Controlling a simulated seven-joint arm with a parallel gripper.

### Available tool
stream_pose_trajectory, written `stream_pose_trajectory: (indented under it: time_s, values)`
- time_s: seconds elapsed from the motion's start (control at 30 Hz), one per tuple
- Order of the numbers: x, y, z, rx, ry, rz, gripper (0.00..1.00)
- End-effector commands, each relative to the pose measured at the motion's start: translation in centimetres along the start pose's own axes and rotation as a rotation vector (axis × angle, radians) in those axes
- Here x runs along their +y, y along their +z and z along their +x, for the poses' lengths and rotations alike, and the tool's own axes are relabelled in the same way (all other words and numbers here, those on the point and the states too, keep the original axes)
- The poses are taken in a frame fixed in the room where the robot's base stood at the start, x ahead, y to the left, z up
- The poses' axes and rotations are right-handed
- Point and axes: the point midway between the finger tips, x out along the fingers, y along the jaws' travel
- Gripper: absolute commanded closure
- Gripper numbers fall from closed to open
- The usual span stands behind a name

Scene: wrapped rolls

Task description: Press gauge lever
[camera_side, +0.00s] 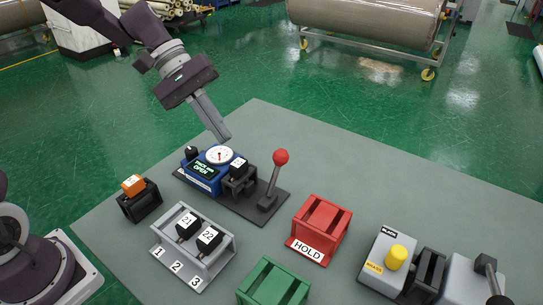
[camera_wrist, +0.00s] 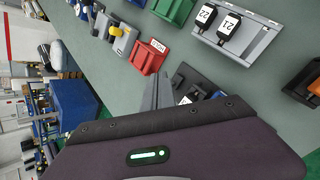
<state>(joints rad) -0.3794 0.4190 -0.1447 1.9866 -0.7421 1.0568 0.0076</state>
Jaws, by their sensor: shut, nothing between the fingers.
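The gauge (camera_side: 200,170) is a blue box with a white round dial and a green-lit display that seems to read OPEN. It stands on a dark base plate. The lever (camera_side: 272,185) rises from the same plate, right of the gauge, with a red ball knob (camera_side: 281,157), and leans slightly right. A black block (camera_side: 238,164) with a white label sits in a black holder between them. My gripper (camera_side: 224,138) is shut and empty, pointing down just above and behind the dial, left of the knob. In the wrist view my fingers (camera_wrist: 157,92) hide part of the gauge area.
A grey rack (camera_side: 190,262) holds blocks 21 and 22. An orange block (camera_side: 133,184) sits in a black holder at left. A red HOLD bin (camera_side: 320,225), a green bin (camera_side: 272,288) and a grey unit with a yellow button (camera_side: 398,255) stand nearby. The mat behind is clear.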

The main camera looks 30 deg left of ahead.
Motion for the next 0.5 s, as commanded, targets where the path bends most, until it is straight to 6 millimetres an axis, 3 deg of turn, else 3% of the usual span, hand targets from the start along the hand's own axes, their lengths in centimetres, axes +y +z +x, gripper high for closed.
stream_pose_trajectory:
  time_s: [0.03,0.1,0.2,0.33,0.5]
  values:
    - [0.1,-2.7,0.9,-0.053,0.065,-0.09,1.0]
    - [0.3,-6.2,2.0,-0.117,0.164,-0.207,1.0]
    - [0.0,-10.4,3.2,-0.184,0.286,-0.343,1.0]
    - [-0.5,-13.4,4.0,-0.226,0.378,-0.44,1.0]
    - [-0.8,-14.6,4.4,-0.242,0.417,-0.48,1.0]
